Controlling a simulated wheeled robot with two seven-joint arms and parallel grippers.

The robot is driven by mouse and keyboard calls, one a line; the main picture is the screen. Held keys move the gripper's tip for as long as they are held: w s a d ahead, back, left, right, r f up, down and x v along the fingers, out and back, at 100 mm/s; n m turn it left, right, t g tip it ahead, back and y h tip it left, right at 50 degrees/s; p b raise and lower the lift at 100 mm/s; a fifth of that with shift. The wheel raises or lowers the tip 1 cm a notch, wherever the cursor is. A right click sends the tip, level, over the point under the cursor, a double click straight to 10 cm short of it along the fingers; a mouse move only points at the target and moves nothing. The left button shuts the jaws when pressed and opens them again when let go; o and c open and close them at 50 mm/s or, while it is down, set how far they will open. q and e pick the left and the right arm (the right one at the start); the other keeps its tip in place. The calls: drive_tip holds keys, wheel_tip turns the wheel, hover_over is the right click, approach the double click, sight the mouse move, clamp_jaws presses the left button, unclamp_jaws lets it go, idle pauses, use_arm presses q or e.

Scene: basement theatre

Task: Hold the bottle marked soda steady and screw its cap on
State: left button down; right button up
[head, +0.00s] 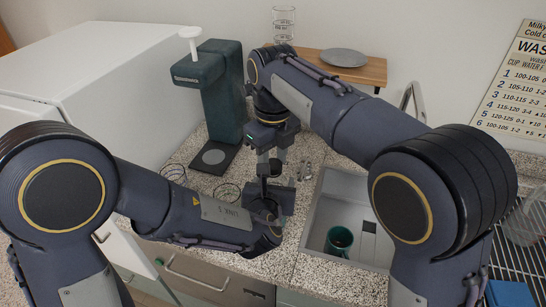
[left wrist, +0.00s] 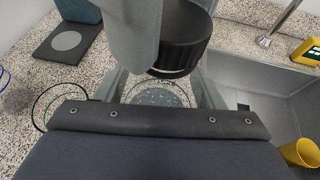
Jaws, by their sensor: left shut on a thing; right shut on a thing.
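The cap (left wrist: 184,38) is black and ridged in the left wrist view. A grey finger of my right gripper lies against it at its left. The bottle (left wrist: 160,97) is clear and stands below the cap, between the two grey fingers of my left gripper (left wrist: 160,92), which is shut on it. In the head view my right gripper (head: 271,155) points down, shut on the cap, just above my left gripper (head: 268,192). The bottle is mostly hidden there and its marking cannot be read. I cannot tell whether the cap touches the neck.
A sink (head: 318,218) lies to the right with a green mug (head: 340,240) in it. A yellow cup (left wrist: 301,152) shows at the lower right. A green dispenser (head: 212,95) stands behind to the left.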

drive_tip(key=shift+m, duration=1)
drive_tip(key=o, duration=0.9)
drive_tip(key=shift+o, duration=0.2)
drive_tip(key=shift+r, duration=2.25)
drive_tip(key=shift+c, duration=0.4)
